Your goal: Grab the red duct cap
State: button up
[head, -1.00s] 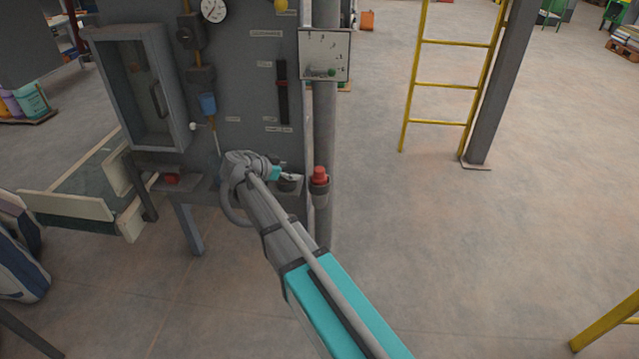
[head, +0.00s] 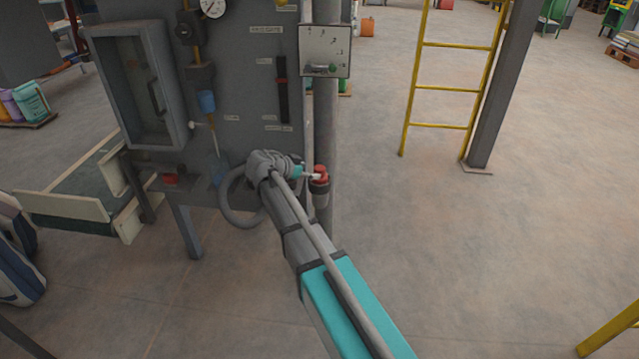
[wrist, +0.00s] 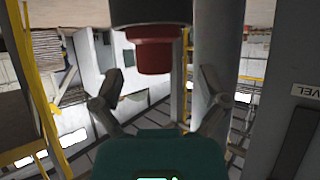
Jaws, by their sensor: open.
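The red duct cap (head: 321,173) sits on a dark collar (head: 320,187) on the side of the grey vertical pipe. In the wrist view the red cap (wrist: 154,52) appears upside down under its dark collar (wrist: 150,12), between and just beyond my open fingers. My gripper (head: 308,175) is at the cap's left side in the head view, its tip overlapping the cap there. In the wrist view my gripper (wrist: 158,98) has its two fingers spread to either side of the cap, with nothing held. I cannot tell whether any finger touches it.
The pipe (head: 325,120) rises behind the cap and carries a switch plate (head: 325,52). A yellow ladder (head: 445,87) stands farther right. Open floor lies right of the pipe.

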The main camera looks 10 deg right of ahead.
aim_at(324, 173)
jog(key=shift+w+d+f, duration=0.1)
jog(key=shift+d, duration=0.15)
jog(key=shift+f, duration=0.1)
jog(key=b+x, duration=0.1)
jog(key=x, duration=0.1)
jog(key=b+x, duration=0.1)
jog(key=x, duration=0.1)
jog(key=shift+s+d+f, duration=0.1)
jog(key=shift+s+d, duration=0.05)
jog(key=shift+s, duration=0.05)
jog(key=shift+w+d+f, duration=0.15)
jog(key=shift+w+d, duration=0.05)
jog(key=shift+d, duration=0.25)
jog(key=shift+c, duration=0.3)
jog(key=c, duration=1.2)
jog(key=shift+r, duration=0.2)
jog(key=shift+c, duration=0.2)
